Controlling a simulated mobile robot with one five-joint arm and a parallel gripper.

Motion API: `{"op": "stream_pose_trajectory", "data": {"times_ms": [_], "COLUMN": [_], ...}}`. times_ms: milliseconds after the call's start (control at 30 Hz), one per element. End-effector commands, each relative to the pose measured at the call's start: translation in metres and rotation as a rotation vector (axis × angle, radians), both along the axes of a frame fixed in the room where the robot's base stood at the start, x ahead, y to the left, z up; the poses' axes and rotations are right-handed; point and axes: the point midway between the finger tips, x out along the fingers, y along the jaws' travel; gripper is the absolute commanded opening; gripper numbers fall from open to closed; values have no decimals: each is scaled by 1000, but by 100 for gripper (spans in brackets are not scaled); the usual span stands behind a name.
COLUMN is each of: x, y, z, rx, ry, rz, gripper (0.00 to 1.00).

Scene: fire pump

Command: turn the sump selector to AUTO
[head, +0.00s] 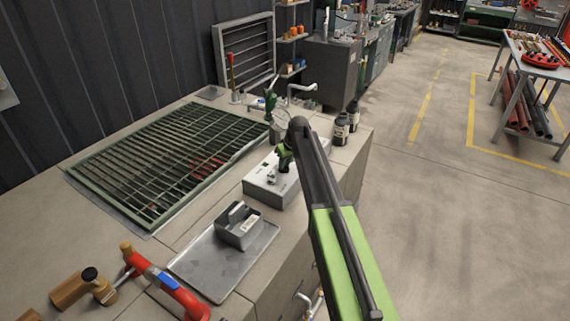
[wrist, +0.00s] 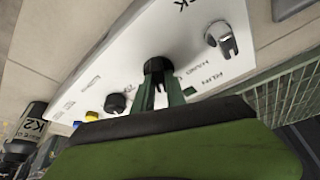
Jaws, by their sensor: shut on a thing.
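A light grey control box (head: 268,192) stands on the counter beyond the metal tray, and its sloped white panel (wrist: 190,25) fills much of the wrist view. My gripper (head: 284,162) is over the box in the head view. In the wrist view my gripper (wrist: 160,88) is shut on a black knob (wrist: 157,65) on the panel. A grey pointer selector (wrist: 222,40) is to the right of it. A smaller black knob (wrist: 115,103) is to the left. The small panel lettering is not clearly readable, so I cannot tell which knob is the sump selector or its setting.
A green floor grating (head: 150,165) is to the left. Dark bottles (head: 341,130) stand behind on the right. A red-handled tool (head: 172,285) is at front left.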

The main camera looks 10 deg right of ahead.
Motion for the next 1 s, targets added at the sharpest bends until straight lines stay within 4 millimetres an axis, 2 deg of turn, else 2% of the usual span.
{"op": "stream_pose_trajectory", "data": {"times_ms": [500, 1000], "x": [0, 0], "y": [4, 4], "z": [0, 0], "rx": [1, 2], "ry": [-1, 0], "rz": [-432, -601], "gripper": [0, 0]}}
